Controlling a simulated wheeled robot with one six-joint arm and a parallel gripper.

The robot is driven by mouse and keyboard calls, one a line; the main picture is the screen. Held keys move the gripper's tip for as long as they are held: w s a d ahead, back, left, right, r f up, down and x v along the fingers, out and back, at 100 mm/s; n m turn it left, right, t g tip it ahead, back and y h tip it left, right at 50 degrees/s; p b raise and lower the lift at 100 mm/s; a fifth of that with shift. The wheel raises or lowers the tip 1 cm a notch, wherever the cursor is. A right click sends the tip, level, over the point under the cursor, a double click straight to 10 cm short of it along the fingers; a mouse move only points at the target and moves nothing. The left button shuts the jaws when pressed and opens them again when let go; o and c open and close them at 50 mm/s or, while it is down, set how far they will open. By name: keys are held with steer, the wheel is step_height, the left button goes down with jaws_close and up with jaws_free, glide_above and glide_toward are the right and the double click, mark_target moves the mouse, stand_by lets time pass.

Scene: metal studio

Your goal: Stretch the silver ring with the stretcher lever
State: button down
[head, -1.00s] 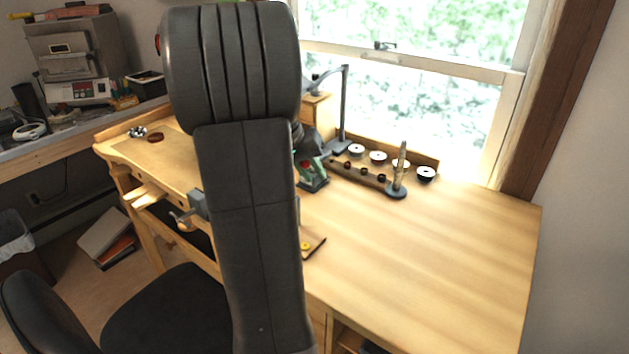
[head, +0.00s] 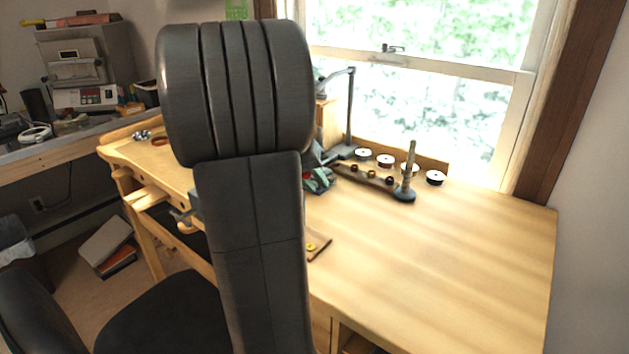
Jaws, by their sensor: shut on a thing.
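My dark arm fills the middle of the head view and hides my gripper, so I cannot see its jaws. I cannot make out the silver ring. A small green tool with a dark base (head: 320,181) stands on the bench just right of my arm, partly covered by it. I cannot tell whether it is the stretcher, and no lever is clear. A grey tapered rod on a round dark base (head: 409,172) stands upright farther right.
The wooden bench (head: 450,260) is clear at front right. Several spools, including a black-and-white one (head: 435,178), line its back edge by a dark rack. A lamp (head: 350,110) stands behind. A yellow item on a brown pad (head: 318,244) lies beside my arm. A black chair (head: 170,315) is in front.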

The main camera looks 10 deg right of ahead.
steer(key=shift+f, duration=0.1)
steer(key=c, duration=1.3)
jaws_free()
steer(key=shift+w, duration=0.1)
steer(key=p+v, duration=0.1)
steer(key=v, duration=1.3)
